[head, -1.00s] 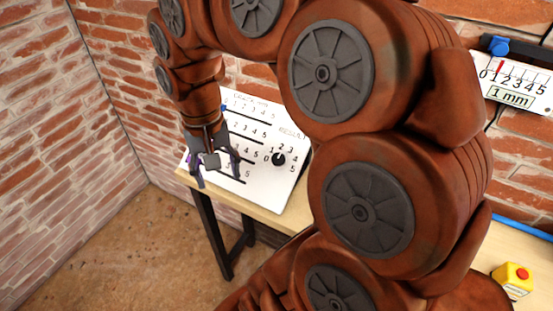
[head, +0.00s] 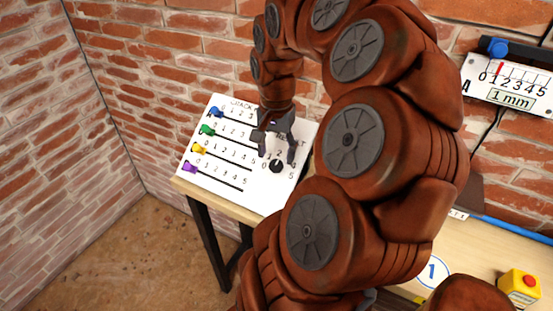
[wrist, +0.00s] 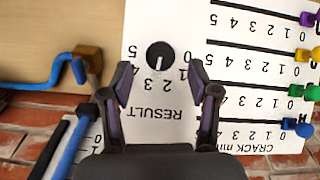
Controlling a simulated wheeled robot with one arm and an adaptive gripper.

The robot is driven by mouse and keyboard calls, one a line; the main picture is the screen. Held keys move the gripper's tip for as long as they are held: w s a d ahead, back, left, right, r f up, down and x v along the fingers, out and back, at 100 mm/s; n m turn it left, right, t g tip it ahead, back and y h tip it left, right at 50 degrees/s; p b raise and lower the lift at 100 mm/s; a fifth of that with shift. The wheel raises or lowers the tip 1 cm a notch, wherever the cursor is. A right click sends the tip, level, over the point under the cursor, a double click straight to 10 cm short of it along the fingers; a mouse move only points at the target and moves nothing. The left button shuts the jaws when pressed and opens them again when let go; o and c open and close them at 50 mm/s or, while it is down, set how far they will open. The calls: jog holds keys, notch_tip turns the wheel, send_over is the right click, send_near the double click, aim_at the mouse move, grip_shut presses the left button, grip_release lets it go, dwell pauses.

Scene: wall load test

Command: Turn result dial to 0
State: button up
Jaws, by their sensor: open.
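The result dial (head: 276,166) is a round black knob on the white board (head: 215,177), with numbers arced around it. It also shows in the wrist view (wrist: 159,56), where the board is upside down. Its white mark points toward the 2 and 3 side; the exact number is hard to tell. My gripper (head: 276,150) is open and empty, above the board by the dial. In the wrist view its two fingers (wrist: 161,79) stand apart below the dial, toward the word RESULT, with the knob beyond the tips. I see no contact.
Blue (head: 215,113), green (head: 207,130), yellow (head: 198,150) and purple (head: 189,167) sliders sit at the left ends of their slots. A gauge (head: 510,82) hangs on the brick wall. A yellow box with a red button (head: 521,284) stands on the table at right.

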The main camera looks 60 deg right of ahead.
aim_at(276, 164)
jog(key=shift+f, duration=1.7)
jog(key=c, duration=1.1)
